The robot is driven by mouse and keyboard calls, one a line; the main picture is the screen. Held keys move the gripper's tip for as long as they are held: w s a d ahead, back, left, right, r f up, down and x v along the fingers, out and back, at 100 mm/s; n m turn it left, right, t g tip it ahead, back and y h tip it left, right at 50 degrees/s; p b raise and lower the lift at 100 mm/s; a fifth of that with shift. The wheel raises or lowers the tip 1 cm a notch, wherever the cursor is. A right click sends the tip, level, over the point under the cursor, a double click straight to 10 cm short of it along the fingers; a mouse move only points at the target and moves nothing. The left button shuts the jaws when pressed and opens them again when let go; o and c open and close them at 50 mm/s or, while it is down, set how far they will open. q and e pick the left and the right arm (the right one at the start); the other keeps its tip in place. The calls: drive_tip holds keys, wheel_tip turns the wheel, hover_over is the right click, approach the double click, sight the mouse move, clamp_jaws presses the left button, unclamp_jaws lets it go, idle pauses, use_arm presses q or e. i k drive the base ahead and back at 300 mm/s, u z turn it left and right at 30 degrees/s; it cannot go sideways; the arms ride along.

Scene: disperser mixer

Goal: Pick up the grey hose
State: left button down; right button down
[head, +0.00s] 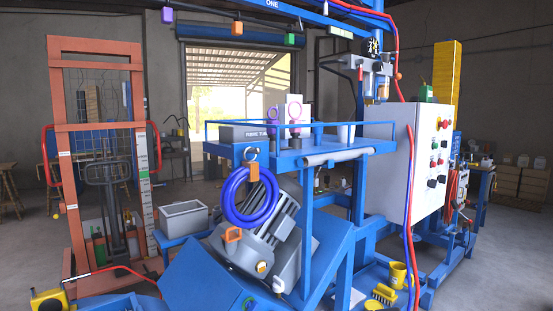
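A pale grey tube-like length (337,157) lies along the front right edge of the blue shelf (285,160). It looks like the grey hose, but I cannot tell for certain. Its left end reaches close to the shelf's middle post. A coiled blue hose (229,205) hangs from a hook below the shelf's left corner, in front of a grey motor. Neither of my grippers is in view.
A white control cabinet (391,158) stands right of the shelf, with red and blue hoses hanging before it. A blue rail (300,124) runs around the shelf. A yellow bucket (399,274) and brush (383,294) are low right. Open floor (505,255) lies at far right.

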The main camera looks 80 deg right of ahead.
sight(311, 161)
drive_tip(key=z, duration=2.8)
drive_tip(key=k, duration=0.35)
drive_tip(key=z, duration=1)
drive_tip(key=i, duration=1.3)
drive_tip(key=u, duration=1)
